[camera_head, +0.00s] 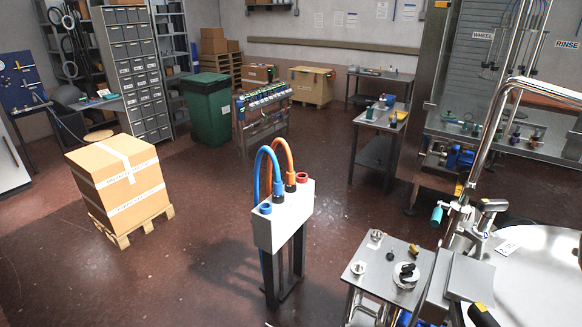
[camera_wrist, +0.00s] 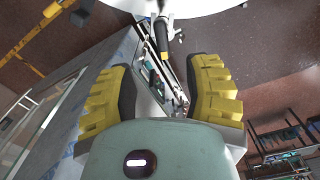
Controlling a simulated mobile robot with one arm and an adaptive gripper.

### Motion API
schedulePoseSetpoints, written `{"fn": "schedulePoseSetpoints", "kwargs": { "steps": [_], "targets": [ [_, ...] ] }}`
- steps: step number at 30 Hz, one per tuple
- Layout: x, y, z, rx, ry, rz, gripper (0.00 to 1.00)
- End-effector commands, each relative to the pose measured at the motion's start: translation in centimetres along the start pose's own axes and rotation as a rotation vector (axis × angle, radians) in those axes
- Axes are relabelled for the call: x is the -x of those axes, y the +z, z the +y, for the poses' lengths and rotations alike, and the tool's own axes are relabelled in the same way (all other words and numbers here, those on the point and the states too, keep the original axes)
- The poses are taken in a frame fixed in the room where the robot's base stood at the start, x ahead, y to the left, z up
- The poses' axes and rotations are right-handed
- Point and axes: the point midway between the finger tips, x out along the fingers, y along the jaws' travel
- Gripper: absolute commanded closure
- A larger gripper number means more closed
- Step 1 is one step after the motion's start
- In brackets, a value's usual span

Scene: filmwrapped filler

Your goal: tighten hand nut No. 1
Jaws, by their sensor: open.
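My gripper (camera_wrist: 164,84) shows in the wrist view with its two yellow, dark-padded fingers spread wide apart. Nothing is held between them. I cannot pick out my gripper for certain in the head view. No label marks hand nut No. 1, so I cannot tell which part it is. In the head view, a small steel table (camera_head: 387,288) at the lower right carries small metal fittings (camera_head: 358,267) and a round fitting with a black knob (camera_head: 406,272). In the wrist view, a dark handle (camera_wrist: 161,36) lies beyond the fingers, clear of them.
A white box stand (camera_head: 283,229) with blue and orange hoses (camera_head: 262,170) stands mid-floor. A bent steel pipe (camera_head: 505,130) rises at the right beside a large round steel top (camera_head: 540,285). A pallet carton (camera_head: 118,184) and green bin (camera_head: 209,108) stand left. Open floor lies between.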

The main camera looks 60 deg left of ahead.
Motion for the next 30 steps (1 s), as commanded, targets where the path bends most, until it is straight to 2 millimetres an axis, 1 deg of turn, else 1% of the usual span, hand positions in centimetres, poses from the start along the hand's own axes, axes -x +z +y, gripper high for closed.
{"fn": "schedulePoseSetpoints", "kwargs": {
  "steps": [1, 3, 4, 7, 10, 15, 23, 30],
  "targets": [
    [-1.6, 0.3, -0.3, 0.008, 0.0, -0.001, 0.51],
    [-2.6, 0.3, -0.4, 0.009, 0.0, -0.001, 0.51],
    [-1.9, 0.4, -0.5, 0.012, -0.003, -0.003, 0.51],
    [-2.4, 0.3, -0.7, 0.013, -0.009, -0.003, 0.51],
    [-3.3, 0.4, -0.6, 0.012, -0.005, -0.007, 0.51],
    [-4.2, 0.2, -0.3, 0.008, 0.003, 0.0, 0.51],
    [-6.1, 0.3, -0.3, 0.01, 0.003, -0.002, 0.51],
    [-8.4, 0.2, -0.2, 0.009, 0.004, -0.004, 0.51]
  ]
}}
